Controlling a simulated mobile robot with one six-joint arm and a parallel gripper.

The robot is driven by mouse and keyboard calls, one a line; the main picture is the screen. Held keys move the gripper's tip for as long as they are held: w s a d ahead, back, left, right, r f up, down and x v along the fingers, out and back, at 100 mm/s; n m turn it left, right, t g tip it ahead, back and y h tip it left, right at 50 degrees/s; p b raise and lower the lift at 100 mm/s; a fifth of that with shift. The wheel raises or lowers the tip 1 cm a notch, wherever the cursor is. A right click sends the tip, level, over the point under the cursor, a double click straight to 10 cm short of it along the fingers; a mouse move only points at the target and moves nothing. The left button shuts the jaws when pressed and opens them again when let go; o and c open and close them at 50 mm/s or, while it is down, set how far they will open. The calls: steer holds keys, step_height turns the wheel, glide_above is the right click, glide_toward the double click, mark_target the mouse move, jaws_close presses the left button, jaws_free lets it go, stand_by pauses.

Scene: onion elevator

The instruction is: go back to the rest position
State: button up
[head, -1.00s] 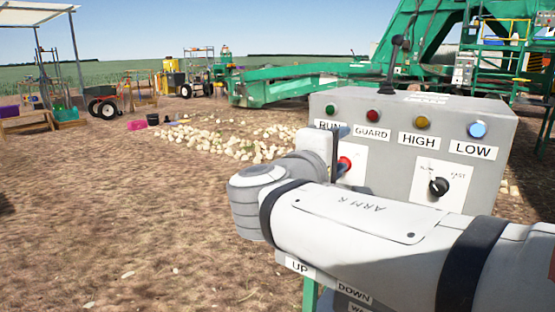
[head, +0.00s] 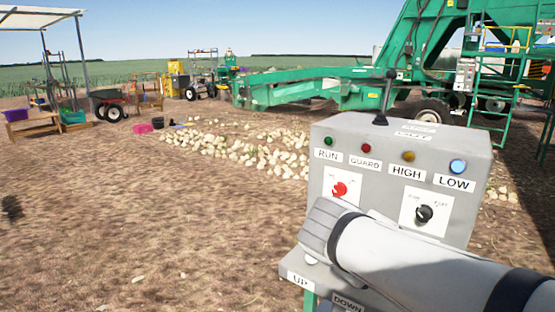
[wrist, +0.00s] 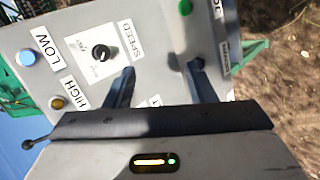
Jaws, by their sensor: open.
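My gripper (wrist: 161,80) shows in the wrist view with its two dark fingers apart and nothing between them. It faces the grey control box (wrist: 148,30), which appears rotated there; I cannot tell the exact gap. In the head view my arm crosses the lower right, in front of the box (head: 450,148), and the gripper's fingers are not visible. The box has a red knob (head: 340,189) and a black speed knob (head: 424,214), both clear of the arm. The blue LOW lamp (head: 458,167) looks lit.
A lever (head: 384,100) stands on top of the box. A lower ledge labelled UP and DOWN (head: 300,281) juts out under my arm. Behind are a green elevator machine (head: 320,88) and a pile of onions (head: 240,150). Open soil lies to the left.

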steer(key=s+a+m+g+y+p, duration=0.3)
steer(key=s+m+y+p, duration=0.4)
steer(key=p, duration=0.3)
steer(key=shift+s+a+f+g+y, duration=0.3)
steer(key=shift+s+a+g, duration=0.1)
steer(key=shift+s, duration=0.5)
